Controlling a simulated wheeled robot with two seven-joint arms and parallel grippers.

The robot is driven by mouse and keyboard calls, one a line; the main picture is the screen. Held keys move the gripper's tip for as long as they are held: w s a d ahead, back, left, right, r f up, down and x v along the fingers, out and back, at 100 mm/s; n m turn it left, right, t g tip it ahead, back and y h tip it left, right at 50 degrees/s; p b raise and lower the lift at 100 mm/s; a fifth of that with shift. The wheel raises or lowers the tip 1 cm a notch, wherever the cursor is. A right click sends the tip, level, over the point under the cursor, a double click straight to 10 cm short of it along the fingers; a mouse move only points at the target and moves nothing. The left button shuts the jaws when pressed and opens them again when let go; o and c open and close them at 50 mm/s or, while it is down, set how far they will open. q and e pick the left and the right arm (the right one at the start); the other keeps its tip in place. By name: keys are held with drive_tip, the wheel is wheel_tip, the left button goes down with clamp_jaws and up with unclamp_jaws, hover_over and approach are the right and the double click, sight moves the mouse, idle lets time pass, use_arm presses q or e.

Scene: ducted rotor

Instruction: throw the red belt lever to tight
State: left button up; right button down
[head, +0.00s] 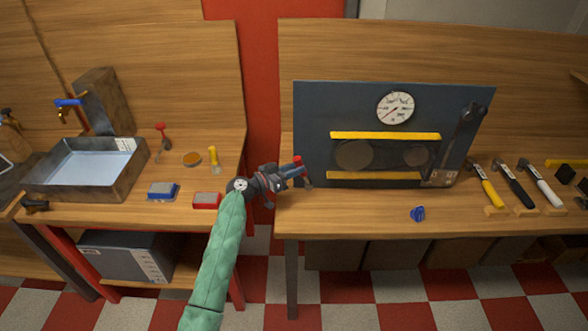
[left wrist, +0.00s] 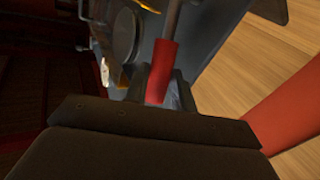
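The dark panel (head: 310,110) stands on the right-hand bench and carries the belt drive: two dark round pulleys (head: 353,155) between yellow bars. The red lever handle (head: 298,161) is at the panel's left edge. My left gripper (head: 292,172) is at this handle. In the left wrist view the red handle (left wrist: 163,68) lies between my two fingers, its metal shaft running up out of the picture. I cannot tell whether both fingers press on it. My right gripper is not in view.
A round gauge (head: 395,107) is at the panel's top, and a dark arm (head: 467,125) on its right side. A blue knob (head: 418,213) lies on the bench in front. Several hammers (head: 488,188) lie to the right. The left bench holds a metal basin (head: 60,190) and brushes.

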use_arm(q)
clamp_jaws()
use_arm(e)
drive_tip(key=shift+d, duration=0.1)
